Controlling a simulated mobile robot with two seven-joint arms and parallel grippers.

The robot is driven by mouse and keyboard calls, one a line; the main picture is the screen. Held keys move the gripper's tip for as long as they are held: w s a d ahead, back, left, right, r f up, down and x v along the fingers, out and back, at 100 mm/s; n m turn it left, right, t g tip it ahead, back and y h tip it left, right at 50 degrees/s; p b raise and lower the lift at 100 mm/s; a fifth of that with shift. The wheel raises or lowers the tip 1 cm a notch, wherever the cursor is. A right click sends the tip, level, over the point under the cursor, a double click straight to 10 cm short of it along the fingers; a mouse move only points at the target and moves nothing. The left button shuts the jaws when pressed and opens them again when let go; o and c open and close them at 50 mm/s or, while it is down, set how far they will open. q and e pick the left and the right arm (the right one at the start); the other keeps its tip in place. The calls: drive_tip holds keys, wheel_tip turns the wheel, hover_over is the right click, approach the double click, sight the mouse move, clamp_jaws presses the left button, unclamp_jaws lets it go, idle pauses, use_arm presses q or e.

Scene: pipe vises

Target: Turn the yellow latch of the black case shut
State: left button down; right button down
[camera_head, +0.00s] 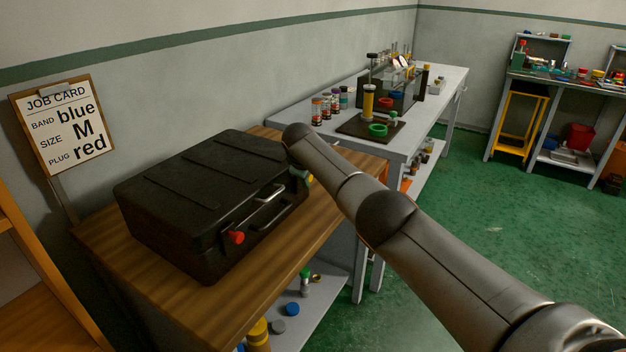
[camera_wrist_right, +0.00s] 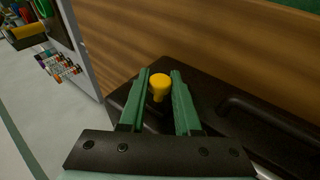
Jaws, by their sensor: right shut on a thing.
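The black case (camera_head: 205,190) lies closed on the wooden table, with its latch side facing the front right. Its yellow latch (camera_wrist_right: 160,86) is a round-topped knob on the case's edge; in the head view only a sliver of yellow (camera_head: 310,180) shows beside my gripper. My right gripper (camera_wrist_right: 160,76) has its two green fingers on either side of the yellow latch, shut on it. In the head view the right gripper (camera_head: 302,175) is mostly hidden behind my own arm at the case's far front corner. My left gripper is not in view.
A red latch (camera_head: 236,237) and a metal handle (camera_head: 268,206) are on the case front. The wooden table (camera_head: 325,205) is bare in front of the case. A grey bench (camera_head: 448,82) with jars and a vise stands behind. A job card (camera_head: 65,128) stands at left.

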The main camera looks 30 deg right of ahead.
idle(0.5)
drive_tip(key=shift+w, duration=0.1)
drive_tip(key=c, duration=0.6)
unclamp_jaws()
drive_tip(key=p+v, duration=0.2)
drive_tip(key=p, duration=0.1)
drive_tip(key=shift+r, duration=0.4)
drive_tip(key=v, duration=1)
drive_tip(key=shift+a, duration=0.2)
drive_tip(key=shift+f, duration=0.2)
